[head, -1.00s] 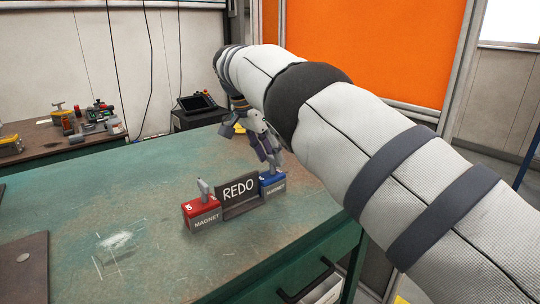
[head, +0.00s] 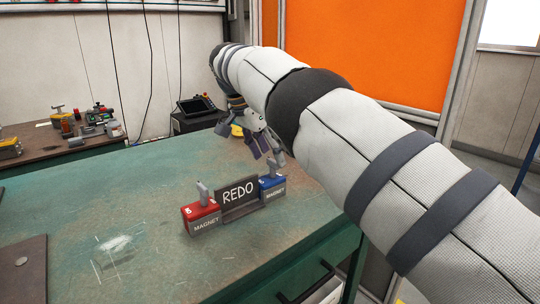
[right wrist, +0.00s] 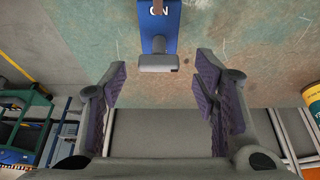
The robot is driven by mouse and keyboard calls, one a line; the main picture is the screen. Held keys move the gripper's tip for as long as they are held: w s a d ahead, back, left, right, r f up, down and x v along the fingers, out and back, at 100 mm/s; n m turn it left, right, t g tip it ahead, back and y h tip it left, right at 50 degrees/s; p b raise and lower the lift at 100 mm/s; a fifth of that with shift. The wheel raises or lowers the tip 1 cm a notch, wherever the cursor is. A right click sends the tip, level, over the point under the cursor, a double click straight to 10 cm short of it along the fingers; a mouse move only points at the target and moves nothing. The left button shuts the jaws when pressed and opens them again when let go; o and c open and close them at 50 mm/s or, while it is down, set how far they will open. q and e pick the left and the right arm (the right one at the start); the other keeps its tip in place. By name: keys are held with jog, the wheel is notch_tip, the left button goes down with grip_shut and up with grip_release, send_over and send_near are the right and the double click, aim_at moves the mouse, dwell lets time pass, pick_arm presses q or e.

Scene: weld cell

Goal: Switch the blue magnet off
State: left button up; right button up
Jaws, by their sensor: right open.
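The blue magnet (head: 272,187) stands on the green table beside a dark REDO sign, its lever (head: 271,168) on top near my right gripper. In the right wrist view the blue magnet (right wrist: 158,28) shows the word ON, and its grey lever end (right wrist: 158,62) lies just ahead of the fingers, roughly centred between them. My right gripper (head: 267,151) is open and empty, with its purple-padded fingers spread in the right wrist view (right wrist: 161,88). I see no contact with the lever. My left gripper is not in view.
The REDO sign (head: 238,193) stands between the blue magnet and a red magnet (head: 201,215) with an upright lever. The green table (head: 150,190) is mostly clear to the left. A yellow thing (head: 237,130) shows behind my gripper. A side bench (head: 40,150) holds several tools.

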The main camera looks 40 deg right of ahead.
jog(key=shift+v, duration=0.9)
jog(key=a, duration=1.2)
jog(key=shift+s, duration=0.3)
